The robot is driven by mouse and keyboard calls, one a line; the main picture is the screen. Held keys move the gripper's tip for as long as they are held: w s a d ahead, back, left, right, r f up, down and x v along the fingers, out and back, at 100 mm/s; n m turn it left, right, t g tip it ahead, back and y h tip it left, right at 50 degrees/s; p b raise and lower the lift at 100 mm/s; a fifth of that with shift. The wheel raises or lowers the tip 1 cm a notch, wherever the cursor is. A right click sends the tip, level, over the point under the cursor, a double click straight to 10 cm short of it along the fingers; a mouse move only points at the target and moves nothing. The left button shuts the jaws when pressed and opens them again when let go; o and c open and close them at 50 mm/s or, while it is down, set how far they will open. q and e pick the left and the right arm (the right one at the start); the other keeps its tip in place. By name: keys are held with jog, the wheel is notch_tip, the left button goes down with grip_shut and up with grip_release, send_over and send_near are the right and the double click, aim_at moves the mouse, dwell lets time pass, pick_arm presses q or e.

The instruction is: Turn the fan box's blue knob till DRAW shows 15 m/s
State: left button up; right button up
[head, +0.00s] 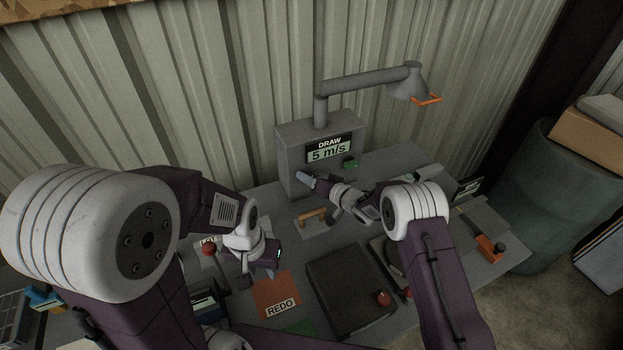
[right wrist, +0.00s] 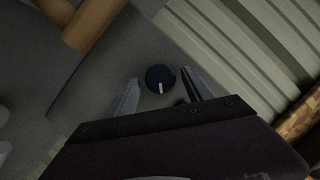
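The grey fan box (head: 292,150) stands at the back of the bench, and its DRAW display (head: 329,150) reads 5 m/s. In the right wrist view the dark blue knob (right wrist: 160,77) has a white pointer line towards the bottom of the picture. My right gripper (right wrist: 161,84) is open, a finger on either side of the knob; I cannot tell whether they touch it. In the head view my right gripper (head: 306,180) is at the box's lower front and the knob cannot be made out. My left gripper (head: 268,254) is low over the bench's left part, its fingers unclear.
A lamp-like hood on a bent pipe (head: 365,83) tops the box. A wooden handle (head: 312,216) is close to my right gripper. A dark flat case (head: 348,290), an orange REDO card (head: 277,295) and a red-knobbed lever (head: 208,248) crowd the bench. A barrel (head: 540,200) stands right.

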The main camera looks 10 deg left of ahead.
jog(key=b+v, duration=0.2)
jog(key=v, duration=0.7)
jog(key=shift+b, duration=0.3)
